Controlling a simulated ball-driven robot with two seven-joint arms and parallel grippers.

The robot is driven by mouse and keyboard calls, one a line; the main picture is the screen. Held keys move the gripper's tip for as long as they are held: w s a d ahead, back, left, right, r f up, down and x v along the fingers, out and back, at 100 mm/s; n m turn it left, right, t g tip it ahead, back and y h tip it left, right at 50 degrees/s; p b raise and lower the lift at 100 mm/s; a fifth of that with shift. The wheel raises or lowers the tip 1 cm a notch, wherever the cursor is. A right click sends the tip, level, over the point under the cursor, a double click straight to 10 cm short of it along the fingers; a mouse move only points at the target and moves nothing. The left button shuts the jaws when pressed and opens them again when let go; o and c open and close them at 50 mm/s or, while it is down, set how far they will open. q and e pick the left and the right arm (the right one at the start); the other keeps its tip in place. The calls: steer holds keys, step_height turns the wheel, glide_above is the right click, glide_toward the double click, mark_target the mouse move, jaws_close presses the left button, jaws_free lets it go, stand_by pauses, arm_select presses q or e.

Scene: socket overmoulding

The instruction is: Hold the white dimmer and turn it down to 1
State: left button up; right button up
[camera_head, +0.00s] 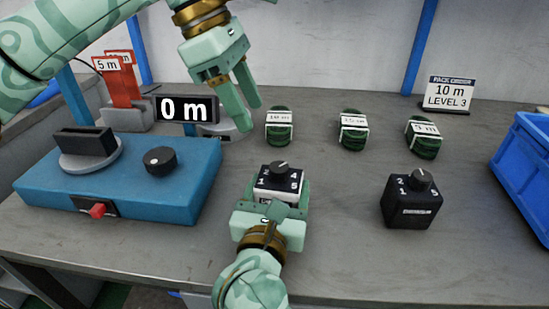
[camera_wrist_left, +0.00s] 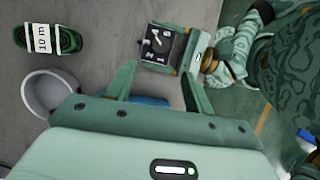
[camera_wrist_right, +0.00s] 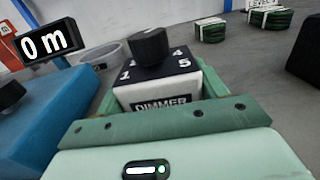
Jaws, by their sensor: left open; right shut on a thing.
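The white dimmer (camera_head: 279,192) has a black top with numbers and a round black knob (camera_head: 279,167). It stands upright near the front middle of the table. My right gripper (camera_head: 279,205) is shut on its sides from the front, and the right wrist view shows the label DIMMER on its white face (camera_wrist_right: 160,103). I cannot tell surely which number the knob's pointer marks. My left gripper (camera_head: 246,112) is open and empty, raised above and behind the dimmer to the left. In the left wrist view the white dimmer (camera_wrist_left: 158,66) lies beyond the open fingers.
A black dimmer (camera_head: 411,213) stands to the right. A blue machine (camera_head: 190,192) with a black knob is at left, beside a display (camera_head: 186,109) reading 0 m. Several green coils (camera_head: 279,138) lie behind. A sign (camera_head: 449,94) reads 10 m, LEVEL 3. A blue crate (camera_head: 530,165) is far right.

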mark_target(278, 166)
arm_select(q)
steer(key=x, duration=1.1)
steer(key=shift+d, duration=0.1)
steer(key=c, duration=1)
